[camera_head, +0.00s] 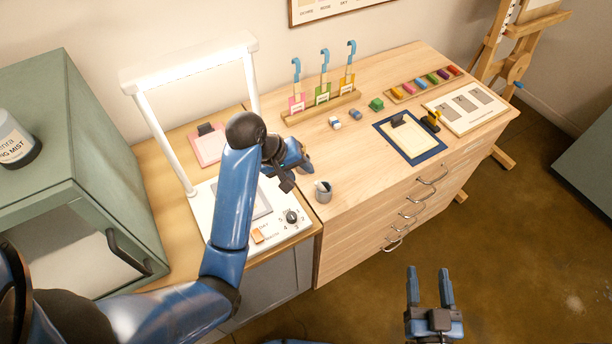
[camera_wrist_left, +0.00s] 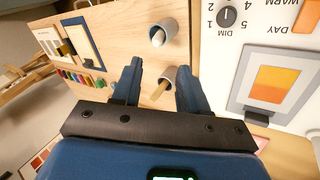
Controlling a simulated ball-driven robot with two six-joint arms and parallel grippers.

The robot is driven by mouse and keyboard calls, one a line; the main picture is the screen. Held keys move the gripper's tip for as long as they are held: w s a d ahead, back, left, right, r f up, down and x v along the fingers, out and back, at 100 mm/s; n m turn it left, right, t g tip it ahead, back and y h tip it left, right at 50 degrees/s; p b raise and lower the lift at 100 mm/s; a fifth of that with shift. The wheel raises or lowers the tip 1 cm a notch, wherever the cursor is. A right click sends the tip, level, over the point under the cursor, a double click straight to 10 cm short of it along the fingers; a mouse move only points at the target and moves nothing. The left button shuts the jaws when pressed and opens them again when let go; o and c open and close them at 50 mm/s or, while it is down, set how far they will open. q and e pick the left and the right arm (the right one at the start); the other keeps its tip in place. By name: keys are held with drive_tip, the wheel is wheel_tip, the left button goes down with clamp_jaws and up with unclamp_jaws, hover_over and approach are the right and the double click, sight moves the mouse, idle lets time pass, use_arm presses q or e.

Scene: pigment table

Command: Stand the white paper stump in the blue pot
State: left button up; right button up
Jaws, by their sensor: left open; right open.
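A small grey-blue pot (camera_head: 323,191) stands near the table's front left corner, with a white stump end (camera_head: 323,186) showing in its mouth. In the left wrist view this pot (camera_wrist_left: 168,25) and the white end (camera_wrist_left: 157,38) are above the fingertips. A second greyish pot (camera_wrist_left: 169,73) with a tan stick (camera_wrist_left: 158,92) shows between the fingers; my left gripper hides it in the head view. My right gripper (camera_head: 430,275) is open and empty, in front of the drawers.
A white light box with a dial (camera_head: 291,216) and white frame (camera_head: 190,62) is left of the pots. A rack (camera_head: 322,108) of blue-hooked tools stands behind. Two small blocks (camera_head: 345,119), a clipboard (camera_head: 410,137) and coloured sticks (camera_head: 425,82) lie to the right.

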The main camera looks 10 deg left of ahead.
use_arm(q)
drive_tip(key=s+a+f+t, duration=0.2)
drive_tip(key=a, duration=0.1)
drive_tip(key=s+a+f+t+y+p, duration=0.1)
drive_tip(key=s+a+f+t, duration=0.2)
drive_tip(key=s+a+f+t+y+p, duration=0.1)
drive_tip(key=s+a+f+t, duration=0.1)
drive_tip(key=s+a+t, duration=0.1)
drive_tip(key=shift+s+a+f, duration=0.1)
drive_tip(key=shift+a+f, duration=0.1)
drive_tip(key=shift+a, duration=0.25)
drive_tip(key=s+a+r+m+t+y, duration=0.1)
drive_tip(key=s+a+r+t, duration=0.1)
drive_tip(key=s, duration=0.5)
drive_tip(key=s+a+r+m+t+y, duration=0.1)
drive_tip(key=s+a+r+m+t, duration=0.1)
drive_tip(key=s+r+t, duration=0.2)
drive_tip(key=s+r, duration=0.2)
drive_tip(key=s, duration=0.2)
drive_tip(key=shift+s+a+t+y, duration=0.3)
drive_tip(key=shift+a+y, duration=0.05)
drive_tip(key=shift+y, duration=0.05)
wheel_tip(320, 180, down, 7)
drive_tip(key=b, duration=0.6)
drive_tip(key=shift+r+b, duration=0.15)
drive_tip(key=shift+b, duration=0.2)
